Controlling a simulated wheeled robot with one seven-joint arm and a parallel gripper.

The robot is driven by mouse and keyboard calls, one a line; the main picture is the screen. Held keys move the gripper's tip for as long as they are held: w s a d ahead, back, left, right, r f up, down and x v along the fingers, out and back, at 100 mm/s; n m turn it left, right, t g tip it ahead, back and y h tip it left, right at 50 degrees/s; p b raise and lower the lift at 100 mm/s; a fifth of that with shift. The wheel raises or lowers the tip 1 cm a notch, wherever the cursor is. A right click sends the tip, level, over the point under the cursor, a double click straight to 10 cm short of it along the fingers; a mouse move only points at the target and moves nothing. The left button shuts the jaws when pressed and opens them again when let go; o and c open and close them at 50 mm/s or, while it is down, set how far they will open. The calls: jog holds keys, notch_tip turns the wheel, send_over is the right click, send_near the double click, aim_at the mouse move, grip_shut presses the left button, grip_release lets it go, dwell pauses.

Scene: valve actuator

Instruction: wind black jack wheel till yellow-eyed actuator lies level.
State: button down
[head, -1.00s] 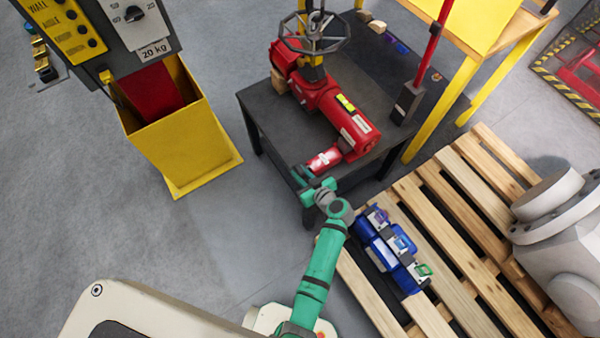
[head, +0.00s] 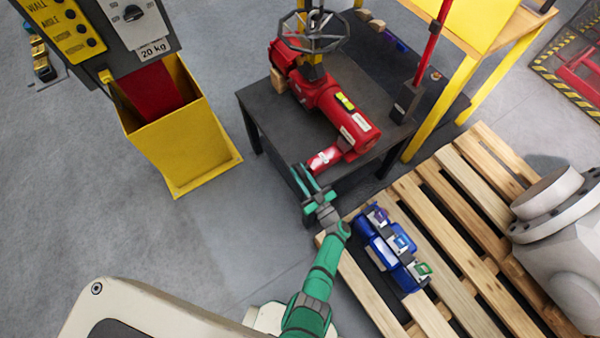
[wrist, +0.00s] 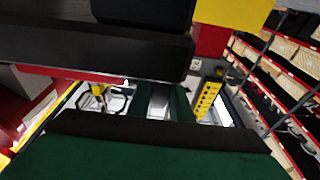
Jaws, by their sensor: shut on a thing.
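The red actuator (head: 327,98) lies on the dark table, with a small yellow level eye (head: 345,102) on top. Whether it is level cannot be read from here. Its narrower red end (head: 325,158) points toward the table's near corner. My green gripper (head: 306,182) is at that corner, just beside this end, its two fingers pointing up and left. The black jack wheel cannot be made out clearly in the head view. In the wrist view a black bar (wrist: 90,50) crosses close in front of my gripper; the contact itself is hidden.
A spoked grey handwheel (head: 313,32) stands above the actuator's far end. A yellow bin (head: 185,135) stands left. A wooden pallet (head: 465,200) with a blue device (head: 390,250) lies right.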

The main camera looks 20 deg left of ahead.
jog(key=shift+t+y, duration=0.3)
jog(key=shift+y, duration=0.1)
dwell(0.5)
jog(key=c, duration=1.6)
grip_release()
jog(key=shift+f, duration=0.1)
jog(key=v, duration=1)
jog(key=shift+s+d+f, duration=0.1)
jog(key=shift+s+d, duration=0.1)
jog(key=shift+d, duration=0.1)
